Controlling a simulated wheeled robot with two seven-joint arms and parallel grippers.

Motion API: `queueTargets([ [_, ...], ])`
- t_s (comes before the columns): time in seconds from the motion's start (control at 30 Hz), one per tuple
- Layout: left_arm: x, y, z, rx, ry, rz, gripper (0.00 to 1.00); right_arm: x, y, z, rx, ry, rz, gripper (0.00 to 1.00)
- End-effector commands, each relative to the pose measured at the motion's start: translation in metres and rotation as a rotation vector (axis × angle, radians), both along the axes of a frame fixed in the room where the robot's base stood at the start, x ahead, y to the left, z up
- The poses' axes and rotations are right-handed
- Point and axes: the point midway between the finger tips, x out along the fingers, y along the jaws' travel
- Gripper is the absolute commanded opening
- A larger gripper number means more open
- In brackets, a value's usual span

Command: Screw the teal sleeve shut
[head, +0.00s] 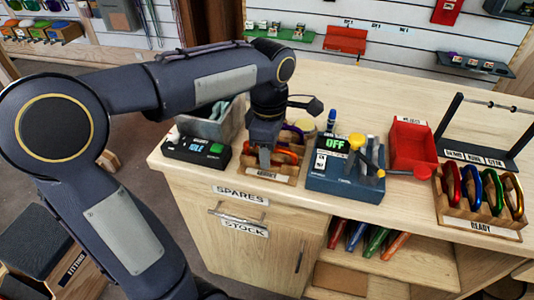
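No teal sleeve can be made out clearly. My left gripper (265,155) points down at a small wooden rack (250,173) near the counter's front edge. An orange carabiner (287,157) stands in that rack beside the gripper, and a purple one (291,134) shows behind. The gripper and wrist hide part of the rack, and I cannot tell whether the fingers are open or closed on something. My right gripper is not in view.
A black device with a green button (215,148) and a grey bin (214,124) stand left of the rack. A blue box reading OFF (345,178) with a yellow-and-red lever stands right. Further right are a red tray (413,146), a carabiner rack (481,207) and a black bar stand (447,127).

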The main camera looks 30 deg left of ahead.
Motion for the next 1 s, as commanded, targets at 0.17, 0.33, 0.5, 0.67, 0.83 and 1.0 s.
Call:
queueTargets([
  [0.17, -0.004, -0.001, 0.0, 0.0, 0.0, -0.001, 0.4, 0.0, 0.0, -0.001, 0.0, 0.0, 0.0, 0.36],
  [0.33, -0.007, -0.002, 0.0, 0.0, -0.001, 0.0, 0.4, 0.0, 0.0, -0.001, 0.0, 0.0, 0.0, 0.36],
  [0.5, -0.01, -0.003, 0.0, 0.0, 0.0, 0.0, 0.4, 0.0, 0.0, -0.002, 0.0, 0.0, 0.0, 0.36],
  [0.67, -0.011, -0.003, 0.0, 0.0, 0.001, 0.0, 0.4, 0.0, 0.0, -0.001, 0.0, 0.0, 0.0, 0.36],
  [0.83, -0.011, -0.003, 0.005, 0.0, 0.0, 0.0, 0.4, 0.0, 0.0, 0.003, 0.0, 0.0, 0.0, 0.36],
  [1.0, -0.011, -0.003, 0.011, 0.0, 0.0, 0.0, 0.4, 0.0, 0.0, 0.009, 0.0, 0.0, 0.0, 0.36],
])
